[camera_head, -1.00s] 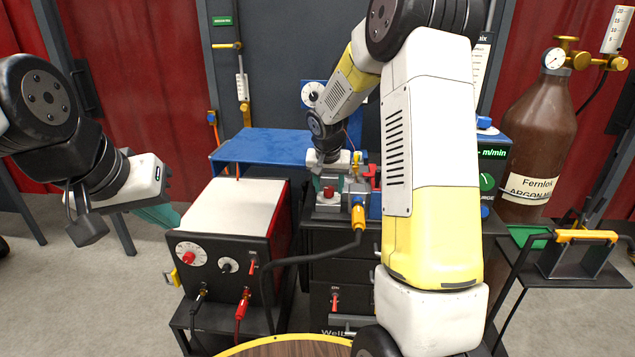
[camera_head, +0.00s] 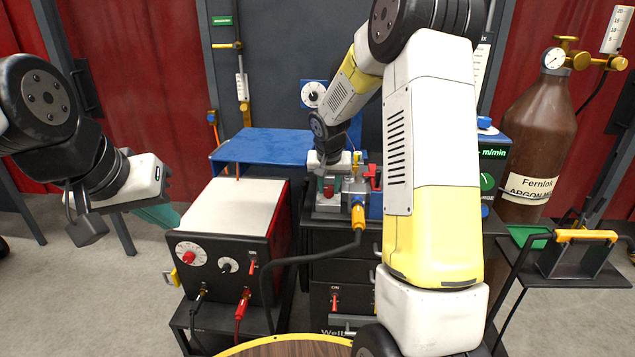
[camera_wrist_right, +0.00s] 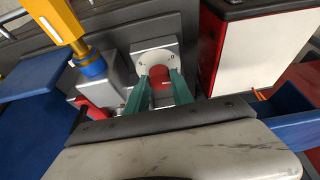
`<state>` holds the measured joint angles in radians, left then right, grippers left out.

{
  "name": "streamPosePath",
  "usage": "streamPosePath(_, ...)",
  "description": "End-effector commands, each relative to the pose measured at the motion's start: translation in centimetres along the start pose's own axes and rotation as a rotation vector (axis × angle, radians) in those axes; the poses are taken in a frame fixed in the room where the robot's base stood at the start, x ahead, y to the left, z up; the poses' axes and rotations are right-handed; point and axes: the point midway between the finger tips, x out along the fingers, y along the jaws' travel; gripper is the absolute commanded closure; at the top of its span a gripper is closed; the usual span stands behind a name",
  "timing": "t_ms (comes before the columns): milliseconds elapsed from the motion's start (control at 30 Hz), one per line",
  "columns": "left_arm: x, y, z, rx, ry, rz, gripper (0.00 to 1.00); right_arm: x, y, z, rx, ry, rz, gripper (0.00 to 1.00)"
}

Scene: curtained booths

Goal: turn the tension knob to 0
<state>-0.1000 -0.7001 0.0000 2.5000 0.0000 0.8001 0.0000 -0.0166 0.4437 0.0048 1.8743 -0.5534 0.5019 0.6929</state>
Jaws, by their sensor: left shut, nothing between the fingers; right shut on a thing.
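A red knob (camera_wrist_right: 159,76) sits on a pale round dial plate (camera_wrist_right: 146,60) on a grey block. My right gripper (camera_wrist_right: 158,88) has its green fingers on either side of the knob and is shut on it. The dial's numbers and any pointer are too small to read or hidden by the fingers. In the head view the red knob (camera_head: 328,189) shows small beside my right gripper (camera_head: 325,186), at the wire-feed unit behind the white-topped box.
A welding power box (camera_head: 235,210) with its own red dial stands left of the knob. A yellow connector (camera_head: 358,213) with a black cable is close on the right. A blue shelf (camera_head: 262,147) lies behind. A brown gas bottle (camera_head: 533,140) stands far right.

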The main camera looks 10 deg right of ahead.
Motion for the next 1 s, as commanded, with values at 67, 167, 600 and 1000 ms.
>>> streamPosePath(67, 0.0, 0.0, 0.0, 0.0, 0.0, 0.0, 1.0, 0.0, 0.15, -0.01, -0.033, 0.0, -0.015, 1.0)
streamPosePath(167, 0.0, 0.0, 0.0, 0.0, 0.0, 0.0, 1.0, 0.01, 0.25, -0.01, -0.092, -0.001, -0.04, 1.0)
streamPosePath(600, 0.0, 0.0, 0.0, 0.0, 0.0, 0.0, 1.0, 0.04, 0.45, -0.12, -0.436, 0.0, -0.185, 1.0)
streamPosePath(1000, 0.0, 0.0, 0.0, 0.0, 0.0, 0.0, 1.0, 0.05, 0.48, -0.22, -0.659, 0.001, -0.275, 1.0)
